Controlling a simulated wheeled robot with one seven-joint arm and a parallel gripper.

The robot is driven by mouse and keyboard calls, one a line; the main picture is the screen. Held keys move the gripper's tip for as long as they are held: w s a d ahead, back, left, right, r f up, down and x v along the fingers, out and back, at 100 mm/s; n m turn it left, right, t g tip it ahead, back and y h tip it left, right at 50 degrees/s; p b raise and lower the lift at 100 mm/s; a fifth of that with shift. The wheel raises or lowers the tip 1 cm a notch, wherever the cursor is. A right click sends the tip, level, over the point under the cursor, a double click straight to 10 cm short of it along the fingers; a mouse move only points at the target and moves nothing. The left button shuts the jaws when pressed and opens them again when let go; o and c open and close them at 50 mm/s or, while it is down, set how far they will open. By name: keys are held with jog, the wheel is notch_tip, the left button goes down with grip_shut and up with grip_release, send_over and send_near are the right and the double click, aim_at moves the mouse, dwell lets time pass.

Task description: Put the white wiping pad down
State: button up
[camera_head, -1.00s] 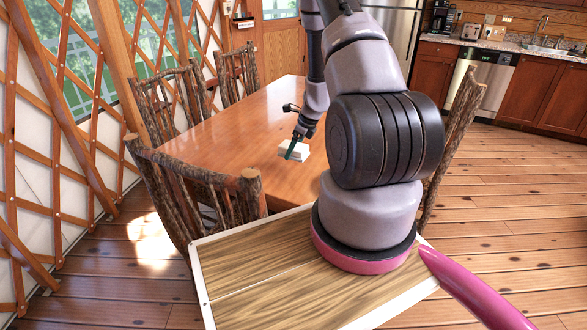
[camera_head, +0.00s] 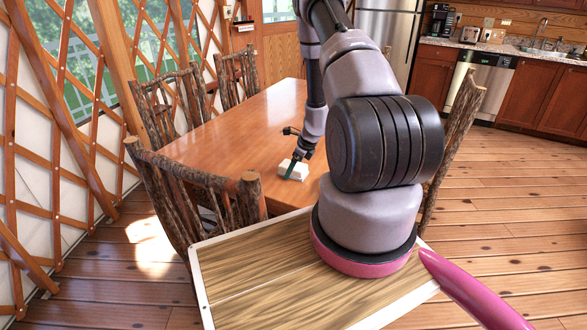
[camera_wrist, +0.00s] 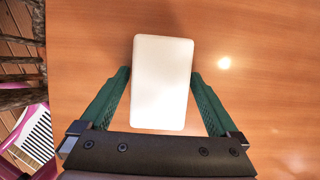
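The white wiping pad (camera_wrist: 162,82) is a pale block with rounded corners. In the wrist view it lies between the two green fingers of my gripper (camera_wrist: 161,75), with the fingertips close against its long sides. In the head view the pad (camera_head: 296,169) is at the near part of the wooden dining table (camera_head: 222,138), with my gripper (camera_head: 292,168) over it. The pad is on or just above the tabletop; I cannot tell whether its underside touches.
Log-framed chairs stand along the table's left side, and one chair (camera_head: 200,190) is at its near left corner. Another chair (camera_head: 462,125) is to the right, behind my arm. The tabletop around the pad is clear.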

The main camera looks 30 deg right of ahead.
jog(key=v, duration=1.2)
jog(key=s+a+r+n+t+y, duration=0.1)
jog(key=a+r+n, duration=0.45)
jog(key=r, duration=0.75)
jog(key=s+a+r+n+y, duration=0.1)
jog(key=a+r+n, duration=0.5)
jog(key=r, duration=0.7)
jog(key=s+a+r+n+t+h, duration=0.1)
jog(key=s+a+r+n, duration=0.2)
jog(key=s+r+n, duration=0.3)
jog(key=s+a+r+n+t+h, duration=0.1)
jog(key=s+a+r+n, duration=0.2)
jog(key=s+r+n, duration=0.4)
jog(key=s+r, duration=0.3)
jog(key=s, duration=0.5)
jog(key=shift+s+a+r+t+h, duration=0.2)
jog(key=shift+a+r+t+h, duration=0.1)
jog(key=shift+a+h, duration=0.1)
